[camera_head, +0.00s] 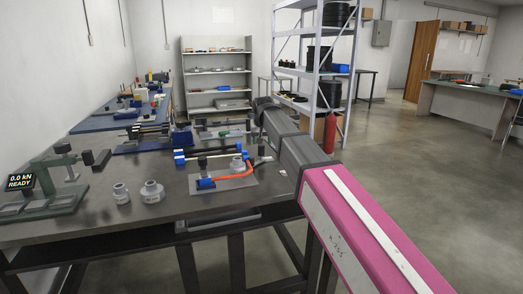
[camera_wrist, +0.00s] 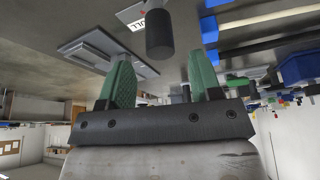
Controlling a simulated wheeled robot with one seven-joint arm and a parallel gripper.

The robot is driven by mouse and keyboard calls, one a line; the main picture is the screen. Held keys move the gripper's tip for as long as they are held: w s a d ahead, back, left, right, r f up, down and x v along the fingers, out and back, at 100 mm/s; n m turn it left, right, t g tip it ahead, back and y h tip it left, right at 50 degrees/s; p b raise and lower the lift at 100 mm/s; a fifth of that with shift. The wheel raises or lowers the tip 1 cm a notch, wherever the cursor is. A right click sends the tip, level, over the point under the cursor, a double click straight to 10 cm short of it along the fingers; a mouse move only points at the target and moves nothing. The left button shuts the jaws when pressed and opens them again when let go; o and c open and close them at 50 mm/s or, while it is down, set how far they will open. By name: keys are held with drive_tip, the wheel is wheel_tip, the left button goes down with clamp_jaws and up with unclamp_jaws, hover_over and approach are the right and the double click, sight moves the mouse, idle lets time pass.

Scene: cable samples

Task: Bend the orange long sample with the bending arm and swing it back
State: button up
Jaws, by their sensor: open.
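The orange long sample (camera_head: 234,177) lies on the bending rig's grey base plate (camera_head: 222,188) in the head view. It runs right from a blue clamp (camera_head: 206,183) and curves up at its right end, beside a grey round post. A bar with blue ends crosses behind it; I cannot tell which part is the bending arm. My gripper (camera_wrist: 162,72) is open in the wrist view, its two green fingers apart. A dark cylindrical handle (camera_wrist: 159,35) shows between and beyond the fingertips, with no contact visible. In the head view my own arm hides the gripper. The sample does not show in the wrist view.
Two grey metal pieces (camera_head: 151,191) stand left of the rig on the dark table (camera_head: 150,228). A green press with a "READY" display (camera_head: 20,182) is at the far left. More rigs stand behind. A shelf rack (camera_head: 327,70) and a red extinguisher (camera_head: 330,134) are beyond my arm.

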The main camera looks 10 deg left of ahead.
sight(262, 146)
drive_tip(key=shift+x, duration=3.1)
clamp_jaws()
